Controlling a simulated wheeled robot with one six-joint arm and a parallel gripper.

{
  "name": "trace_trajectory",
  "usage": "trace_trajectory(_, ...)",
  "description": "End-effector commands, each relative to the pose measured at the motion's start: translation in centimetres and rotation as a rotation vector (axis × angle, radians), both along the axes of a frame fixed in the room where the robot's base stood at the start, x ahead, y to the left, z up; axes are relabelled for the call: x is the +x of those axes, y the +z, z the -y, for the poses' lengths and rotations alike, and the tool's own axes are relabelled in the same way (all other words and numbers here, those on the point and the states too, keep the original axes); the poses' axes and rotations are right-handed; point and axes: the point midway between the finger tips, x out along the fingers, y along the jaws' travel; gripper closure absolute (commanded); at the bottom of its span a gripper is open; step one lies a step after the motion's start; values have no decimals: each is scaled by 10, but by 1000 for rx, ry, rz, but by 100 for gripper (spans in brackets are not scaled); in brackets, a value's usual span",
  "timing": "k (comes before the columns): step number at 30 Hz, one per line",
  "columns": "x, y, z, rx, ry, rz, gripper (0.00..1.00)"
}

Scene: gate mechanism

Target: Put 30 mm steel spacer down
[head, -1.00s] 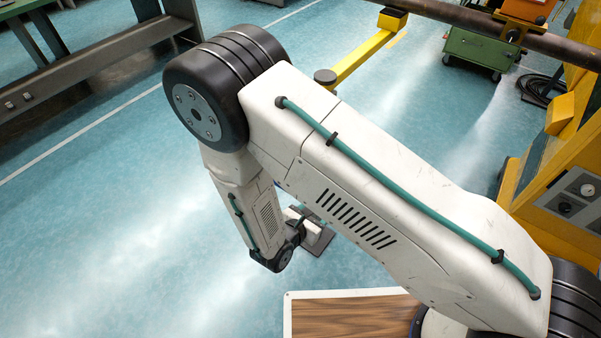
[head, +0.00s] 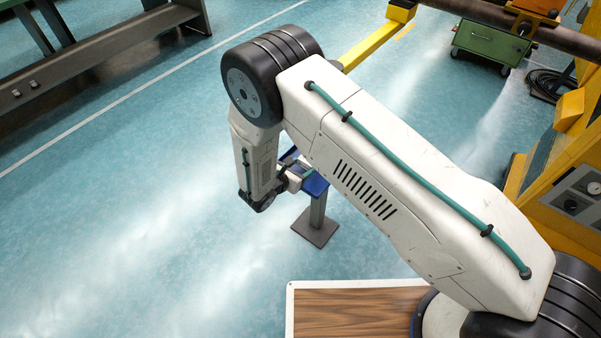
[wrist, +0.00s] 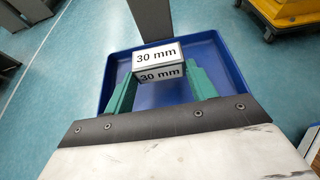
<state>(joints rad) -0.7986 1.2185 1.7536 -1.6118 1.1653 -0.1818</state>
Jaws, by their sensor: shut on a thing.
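The 30 mm steel spacer (wrist: 158,63) is a small grey block with white "30 mm" labels, seen in the wrist view. My gripper (wrist: 161,85) is shut on it, with a green finger on either side. The spacer is over a blue tray (wrist: 230,73); I cannot tell whether it touches the tray floor. In the head view the blue tray (head: 316,185) shows on a grey pedestal, partly hidden by my arm. My gripper (head: 296,176) is at the tray there, and the spacer is hidden.
A grey post (wrist: 150,20) rises beyond the tray's far edge in the wrist view. A yellow arm (head: 375,45) stretches behind my arm, and a yellow machine (head: 570,190) stands at right. A green wheeled cart (head: 490,45) is at the back.

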Motion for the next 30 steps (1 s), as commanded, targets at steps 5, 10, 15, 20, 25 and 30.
trace_trajectory(5,-1,-24,1,-3,0,-1,83)
trace_trajectory(10,-1,-24,0,-2,1,0,83)
trace_trajectory(15,-1,-27,0,-2,1,0,83)
trace_trajectory(20,-1,-27,1,-1,1,-1,22)
trace_trajectory(25,-1,-27,1,-1,1,-1,22)
trace_trajectory(30,-6,-22,-4,-2,3,-1,22)
